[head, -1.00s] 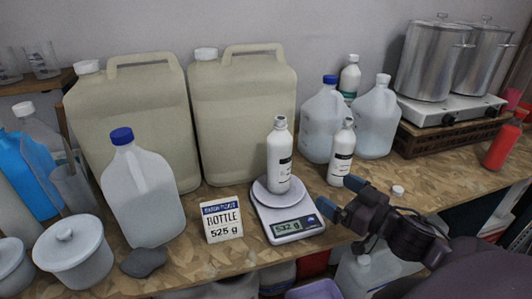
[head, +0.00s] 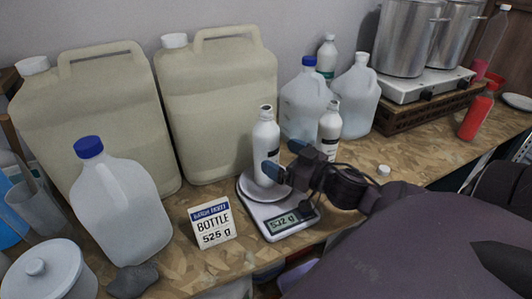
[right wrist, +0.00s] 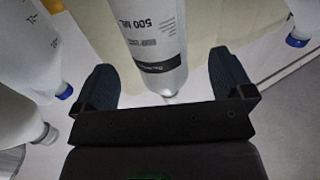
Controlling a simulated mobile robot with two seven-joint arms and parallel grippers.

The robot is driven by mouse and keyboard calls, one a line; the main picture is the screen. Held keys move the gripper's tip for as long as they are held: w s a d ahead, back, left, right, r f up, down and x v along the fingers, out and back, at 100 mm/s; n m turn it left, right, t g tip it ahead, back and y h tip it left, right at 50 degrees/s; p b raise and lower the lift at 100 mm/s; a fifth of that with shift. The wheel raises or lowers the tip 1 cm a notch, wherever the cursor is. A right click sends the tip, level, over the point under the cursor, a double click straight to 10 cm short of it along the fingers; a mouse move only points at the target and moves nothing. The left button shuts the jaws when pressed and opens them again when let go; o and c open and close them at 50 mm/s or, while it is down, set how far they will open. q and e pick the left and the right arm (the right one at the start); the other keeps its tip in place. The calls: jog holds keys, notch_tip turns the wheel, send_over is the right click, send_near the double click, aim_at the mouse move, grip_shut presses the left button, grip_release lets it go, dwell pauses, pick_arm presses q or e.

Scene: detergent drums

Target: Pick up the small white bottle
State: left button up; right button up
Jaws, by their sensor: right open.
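A small white bottle (head: 265,150) with an open top stands upright on the kitchen scale (head: 249,196). A similar white bottle (head: 329,125) stands behind it to the right, its lower part hidden by my gripper. My right gripper (head: 284,160) is open at the right front of the bottle on the scale, one fingertip overlapping its lower edge in the head view. In the right wrist view, a white bottle (right wrist: 152,40) marked "500 ML" shows between the spread fingers (right wrist: 164,82); I cannot tell whether either touches it. My left gripper is not in view.
A blue-capped jug (head: 120,210), large beige canisters (head: 215,110) and clear jugs (head: 305,105) crowd around. A small white cap (head: 383,170) lies to the right.

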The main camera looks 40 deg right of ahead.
aim_at(277, 152)
jog(key=shift+w+r, duration=0.1)
jog(key=shift+w, duration=0.25)
jog(key=w, duration=0.4)
jog(key=shift+a+r+p, duration=0.15)
jog(key=shift+a+p, duration=0.05)
jog(key=shift+p, duration=0.2)
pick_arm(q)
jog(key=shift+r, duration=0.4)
pick_arm(e)
jog(key=shift+w, duration=0.35)
jog(key=shift+c, duration=0.3)
jog(key=shift+c, duration=1.3)
jog(key=c, duration=1.1)
jog(key=shift+c, duration=0.2)
jog(key=shift+r, duration=0.15)
pick_arm(q)
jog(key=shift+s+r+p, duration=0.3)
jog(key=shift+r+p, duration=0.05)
jog(key=shift+p, duration=0.65)
pick_arm(e)
notch_tip(277, 152, up, 20)
